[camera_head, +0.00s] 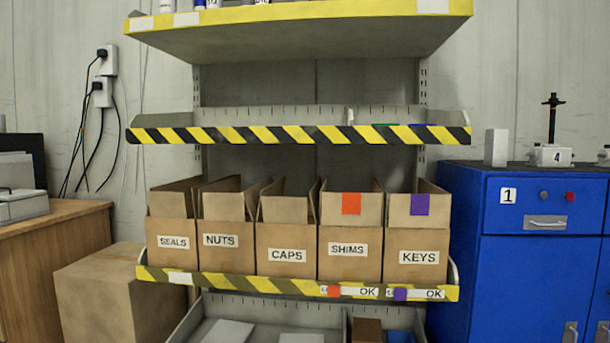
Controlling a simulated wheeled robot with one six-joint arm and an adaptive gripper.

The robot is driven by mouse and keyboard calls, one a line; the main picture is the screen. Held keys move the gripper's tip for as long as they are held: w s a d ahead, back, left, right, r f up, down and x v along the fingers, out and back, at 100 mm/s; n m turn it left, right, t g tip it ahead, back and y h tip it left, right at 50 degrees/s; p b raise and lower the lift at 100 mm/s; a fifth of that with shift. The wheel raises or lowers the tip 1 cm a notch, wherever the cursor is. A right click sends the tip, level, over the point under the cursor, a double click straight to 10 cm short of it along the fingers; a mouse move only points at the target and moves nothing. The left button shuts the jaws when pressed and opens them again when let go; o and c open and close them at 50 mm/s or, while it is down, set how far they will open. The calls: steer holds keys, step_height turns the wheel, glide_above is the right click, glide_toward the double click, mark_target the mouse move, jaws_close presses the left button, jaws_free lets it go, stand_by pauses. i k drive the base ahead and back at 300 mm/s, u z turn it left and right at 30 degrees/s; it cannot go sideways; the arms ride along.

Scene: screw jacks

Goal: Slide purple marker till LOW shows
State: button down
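The purple marker (400,294) sits on the yellow-and-black front edge of the shelf, below the KEYS box (418,257). It is a small purple square on a white label strip (433,294). OK shows to its right. A sliver of white with partly covered lettering shows to its left, too small to read surely. A purple patch (419,204) is on the KEYS box above. My gripper is not in view.
An orange marker (333,291) sits left of the purple one, with OK to its right. Boxes marked SEALS (173,243), NUTS (221,240), CAPS (287,256) and SHIMS (347,250) fill the shelf. A blue cabinet (540,258) stands at right, a cardboard box (115,295) at left.

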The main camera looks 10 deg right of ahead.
mark_target(399, 295)
steer(key=u, duration=0.45)
steer(key=k, duration=0.55)
steer(key=u, duration=0.9)
steer(key=i, duration=1.05)
steer(key=z, duration=1.15)
steer(key=i, duration=0.3)
steer(key=z, duration=0.25)
